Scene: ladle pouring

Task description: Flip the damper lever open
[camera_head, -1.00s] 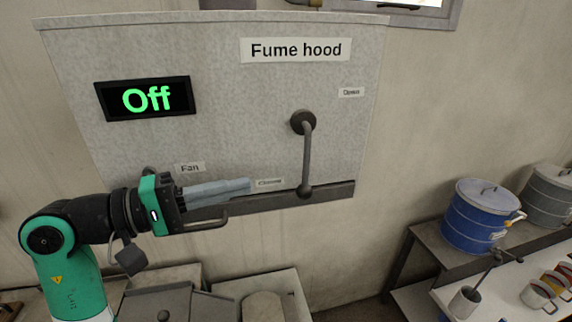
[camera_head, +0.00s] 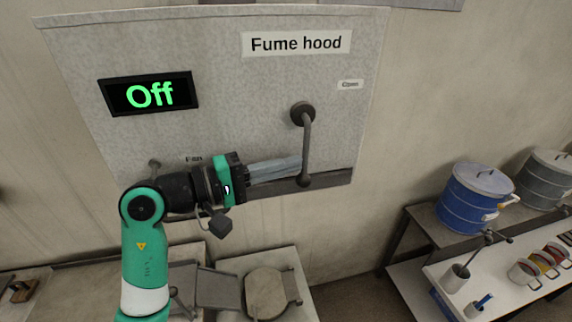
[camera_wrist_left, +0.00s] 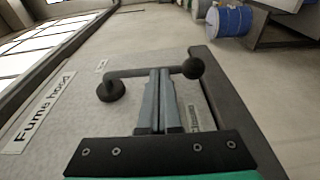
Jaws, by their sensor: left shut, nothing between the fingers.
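The damper lever (camera_head: 307,150) hangs down from a round pivot (camera_head: 302,113) on the fume hood panel (camera_head: 230,60) and ends in a ball knob (camera_head: 304,180). My left gripper (camera_head: 299,166) is shut and empty. Its fingertips are at the left side of the lever, just above the knob. In the left wrist view the closed fingers (camera_wrist_left: 160,75) reach the lever arm (camera_wrist_left: 140,72) between the pivot and the knob (camera_wrist_left: 193,68). I cannot tell for sure whether they touch. The right gripper is not in view.
The display (camera_head: 149,94) reads "Off". A small label (camera_head: 350,85) is at the upper right of the lever. The Fan switch (camera_head: 155,164) is at the left, partly behind my arm. A blue drum (camera_head: 476,198) and mugs (camera_head: 525,270) stand at the right, apart from the hood.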

